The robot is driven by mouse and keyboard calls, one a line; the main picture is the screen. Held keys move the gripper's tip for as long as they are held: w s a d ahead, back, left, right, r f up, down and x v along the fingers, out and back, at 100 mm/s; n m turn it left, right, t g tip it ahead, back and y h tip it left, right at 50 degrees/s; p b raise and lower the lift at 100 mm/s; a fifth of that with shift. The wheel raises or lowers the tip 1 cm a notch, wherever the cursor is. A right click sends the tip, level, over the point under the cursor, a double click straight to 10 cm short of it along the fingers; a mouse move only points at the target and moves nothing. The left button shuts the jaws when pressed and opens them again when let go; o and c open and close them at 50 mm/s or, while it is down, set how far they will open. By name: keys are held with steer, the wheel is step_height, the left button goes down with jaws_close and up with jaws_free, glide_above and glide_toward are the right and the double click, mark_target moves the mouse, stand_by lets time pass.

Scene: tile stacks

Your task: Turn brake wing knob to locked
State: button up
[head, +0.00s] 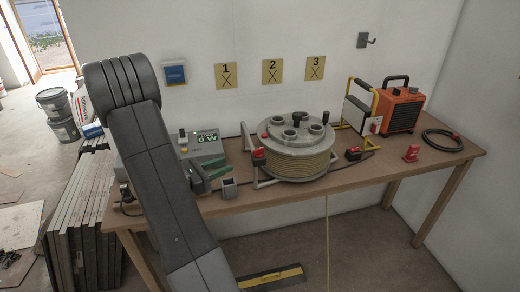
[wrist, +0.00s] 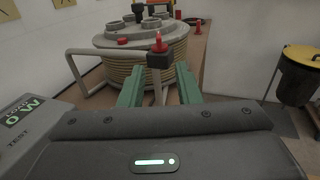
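The cable reel (head: 300,160), wound with tan cable, stands in a grey tube frame on the bench; it also shows in the wrist view (wrist: 125,72). A red wing knob (head: 259,153) sits on a dark block at the frame's left front corner. In the wrist view the red knob (wrist: 159,42) stands upright above its dark block (wrist: 160,60). My gripper (head: 213,172) has green fingers, is open and empty, and is left of the knob in the head view. In the wrist view my gripper (wrist: 158,80) has its fingers spread either side of the block's line, seemingly short of it.
A grey tester (head: 207,144) with a lit display is behind my gripper. An orange heater (head: 400,109), a red item (head: 411,153) and a black cable coil (head: 442,140) are to the right.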

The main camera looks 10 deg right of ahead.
mark_target(258, 151)
steer(key=p+x, duration=0.2)
steer(key=x, duration=1.1)
steer(key=shift+w+d+p, duration=0.3)
jaws_close()
